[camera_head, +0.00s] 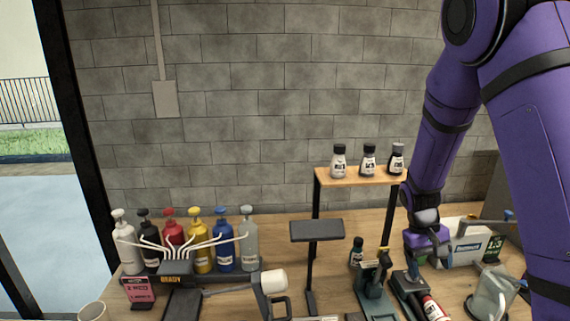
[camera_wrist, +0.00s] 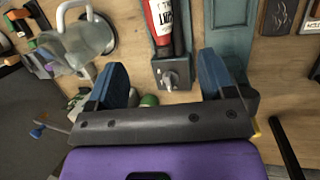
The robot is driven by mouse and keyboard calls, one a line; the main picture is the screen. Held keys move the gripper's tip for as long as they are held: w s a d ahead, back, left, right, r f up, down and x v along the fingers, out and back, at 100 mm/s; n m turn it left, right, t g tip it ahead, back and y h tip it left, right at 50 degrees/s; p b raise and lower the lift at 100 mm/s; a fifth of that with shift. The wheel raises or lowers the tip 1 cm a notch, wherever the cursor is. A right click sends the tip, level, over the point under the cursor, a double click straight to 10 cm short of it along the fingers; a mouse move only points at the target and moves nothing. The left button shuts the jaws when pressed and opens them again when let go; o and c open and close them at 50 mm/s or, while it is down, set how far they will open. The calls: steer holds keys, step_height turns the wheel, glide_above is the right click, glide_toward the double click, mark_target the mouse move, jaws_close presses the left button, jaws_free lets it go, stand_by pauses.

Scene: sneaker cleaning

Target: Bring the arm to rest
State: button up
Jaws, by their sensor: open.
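My purple arm comes down from the upper right in the head view. My gripper (camera_head: 425,255) hangs over the right part of the wooden bench. In the wrist view my gripper (camera_wrist: 162,80) shows two blue fingers spread wide apart with nothing held between them. Part of the bench under my gripper is hidden by the arm.
Several pump bottles (camera_head: 196,248) stand at the left. A small wooden shelf (camera_head: 358,179) holds 3 dark-capped bottles. A grey stand (camera_head: 316,230) rises mid-bench. A translucent jug (camera_head: 488,297) stands right, and a white box (camera_head: 465,246) sits behind my gripper. Air above the bench's left half is free.

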steer(key=s+a+r+t+y, duration=0.15)
steer(key=s+r, duration=0.25)
steer(key=r, duration=0.5)
steer(key=s+a+r+t+y, duration=0.1)
steer(key=s+a+r+t, duration=0.25)
steer(key=r, duration=0.65)
steer(key=s+a+r+t, duration=0.2)
steer(key=s+r, duration=0.6)
steer(key=s, duration=0.5)
steer(key=shift+s+r+t, duration=0.3)
steer(key=shift+r+t, duration=0.05)
steer(key=shift+t, duration=0.35)
